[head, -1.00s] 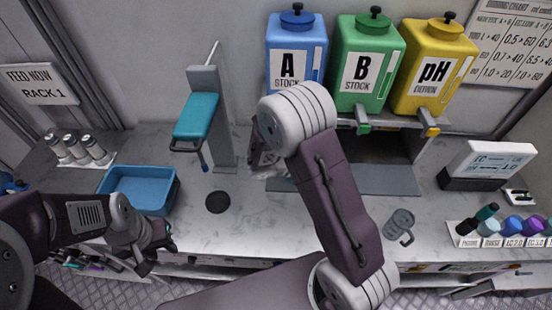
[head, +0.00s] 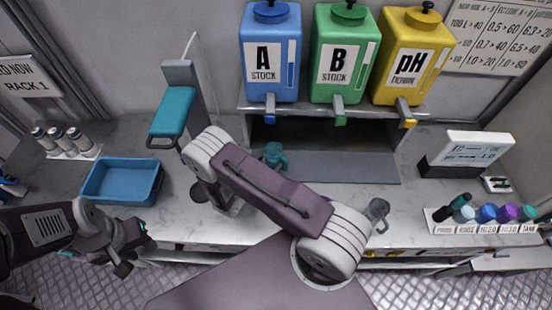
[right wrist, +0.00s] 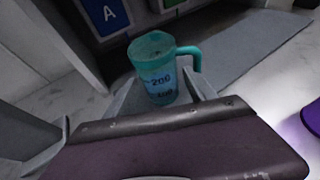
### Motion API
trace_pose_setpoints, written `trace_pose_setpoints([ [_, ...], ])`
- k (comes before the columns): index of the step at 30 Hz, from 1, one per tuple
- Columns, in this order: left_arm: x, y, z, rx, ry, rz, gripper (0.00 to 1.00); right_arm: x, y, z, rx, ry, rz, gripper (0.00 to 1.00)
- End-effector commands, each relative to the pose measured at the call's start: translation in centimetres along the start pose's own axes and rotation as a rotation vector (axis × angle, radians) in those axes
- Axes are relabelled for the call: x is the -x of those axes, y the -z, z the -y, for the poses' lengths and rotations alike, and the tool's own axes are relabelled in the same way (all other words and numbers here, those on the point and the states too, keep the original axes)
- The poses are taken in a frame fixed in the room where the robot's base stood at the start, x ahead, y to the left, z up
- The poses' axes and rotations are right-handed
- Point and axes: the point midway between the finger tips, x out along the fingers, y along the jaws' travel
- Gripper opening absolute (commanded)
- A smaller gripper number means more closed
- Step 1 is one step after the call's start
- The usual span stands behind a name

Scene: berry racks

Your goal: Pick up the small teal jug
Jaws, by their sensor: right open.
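The small teal jug (head: 275,155) stands upright on the counter in front of the dispenser shelf, its lower part hidden by my right arm in the head view. In the right wrist view the jug (right wrist: 153,62) has markings on its side and its handle to the right. My right gripper (right wrist: 162,88) is open, with its grey fingers low on either side of the jug; contact cannot be told. In the head view it is mostly hidden behind my arm. My left gripper (head: 130,250) is at the lower left, away from the jug; its jaws are unclear.
Blue, green and yellow dispensers (head: 345,60) stand on a shelf behind the jug. A teal-topped stand (head: 172,110) and blue tray (head: 118,182) are to the left. A grey jug (head: 377,212), a display (head: 470,150) and a row of coloured bottles (head: 488,213) are to the right.

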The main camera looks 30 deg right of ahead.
Motion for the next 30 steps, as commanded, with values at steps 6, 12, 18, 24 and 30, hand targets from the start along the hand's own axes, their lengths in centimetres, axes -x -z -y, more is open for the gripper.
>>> trace_pose_setpoints([
  [6, 1.8, 0.2, 0.0, 0.0, 0.0, 0.0, 0.36, -3.0, 0.1, 0.1, -0.002, 0.006, 0.0, 0.64],
  [12, 1.9, 0.2, 0.0, 0.0, 0.0, 0.0, 0.36, -5.2, 0.4, -0.1, -0.002, 0.002, 0.0, 0.64],
  [18, 1.8, 0.2, 0.0, 0.0, 0.0, 0.0, 0.36, -5.2, 0.5, -0.2, -0.001, 0.0, 0.0, 0.59],
  [24, 1.9, 0.2, 0.0, 0.0, 0.0, 0.0, 0.36, -5.2, 0.4, -0.2, -0.002, 0.0, 0.001, 0.04],
  [30, 1.8, 0.2, 0.0, 0.0, 0.0, 0.0, 0.36, -5.1, 0.3, -0.2, -0.002, 0.0, 0.001, 0.04],
])
